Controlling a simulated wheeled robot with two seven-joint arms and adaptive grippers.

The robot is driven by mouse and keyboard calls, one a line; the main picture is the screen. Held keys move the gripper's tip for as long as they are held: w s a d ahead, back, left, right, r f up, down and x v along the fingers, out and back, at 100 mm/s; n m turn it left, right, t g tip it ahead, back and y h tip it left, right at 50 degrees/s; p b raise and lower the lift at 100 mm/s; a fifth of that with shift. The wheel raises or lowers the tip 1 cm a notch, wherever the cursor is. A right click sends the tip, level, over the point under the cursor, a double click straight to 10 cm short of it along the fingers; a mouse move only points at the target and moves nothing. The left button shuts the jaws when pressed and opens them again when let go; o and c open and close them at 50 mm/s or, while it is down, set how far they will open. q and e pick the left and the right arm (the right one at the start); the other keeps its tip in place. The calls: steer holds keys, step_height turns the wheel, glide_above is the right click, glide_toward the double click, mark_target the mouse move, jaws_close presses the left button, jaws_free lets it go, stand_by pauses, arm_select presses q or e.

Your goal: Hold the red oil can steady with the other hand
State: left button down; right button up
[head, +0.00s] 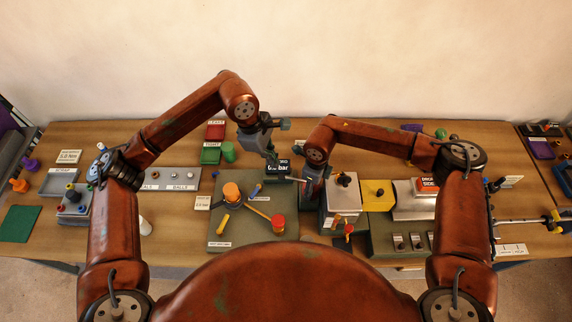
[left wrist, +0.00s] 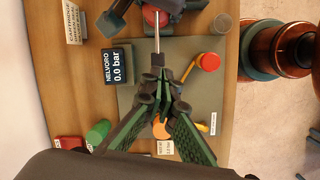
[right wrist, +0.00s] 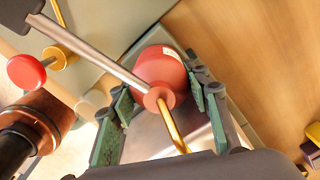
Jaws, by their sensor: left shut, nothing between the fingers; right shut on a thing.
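The red oil can (right wrist: 160,72), with a brass spout (right wrist: 172,125), sits between the fingers of my right gripper (right wrist: 160,94), which is shut on it. In the left wrist view the can (left wrist: 152,16) is partly hidden by the right gripper. A thin silver rod (right wrist: 95,55) runs from the can toward my left gripper; it also shows in the left wrist view (left wrist: 157,38). My left gripper (left wrist: 160,92) is shut and empty, its fingertips at the rod's dark end; whether they touch is unclear. In the head view the left gripper (head: 270,157) is above the green board.
The green board (head: 225,232) carries orange and red knobs with yellow handles. A black "0.0 bar" display (left wrist: 118,68) stands beside the left gripper. A white box (head: 341,195) and a yellow block (head: 378,194) stand right of the right gripper.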

mark_target(282, 176)
arm_select(q)
steer(key=m, duration=0.2)
steer(key=d+m+y, duration=0.1)
steer(key=m, duration=0.1)
steer(key=f+m, duration=0.1)
steer(key=m, duration=0.1)
steer(key=shift+d+m, duration=0.3)
steer(key=shift+m, duration=0.1)
steer(key=m, duration=0.2)
steer(key=m+y, duration=0.1)
steer(key=shift+w+d+f+m, duration=0.15)
steer(key=shift+d+f+m, duration=0.1)
steer(key=shift+m, duration=0.05)
steer(key=m, duration=0.2)
steer(key=m+y, duration=0.1)
steer(key=m, duration=0.1)
steer(key=shift+w+d+f, duration=0.15)
steer(key=shift+f, duration=2.75)
steer(key=shift+f, duration=1.6)
steer(key=shift+r, duration=3.55)
steer(key=shift+r, duration=0.1)
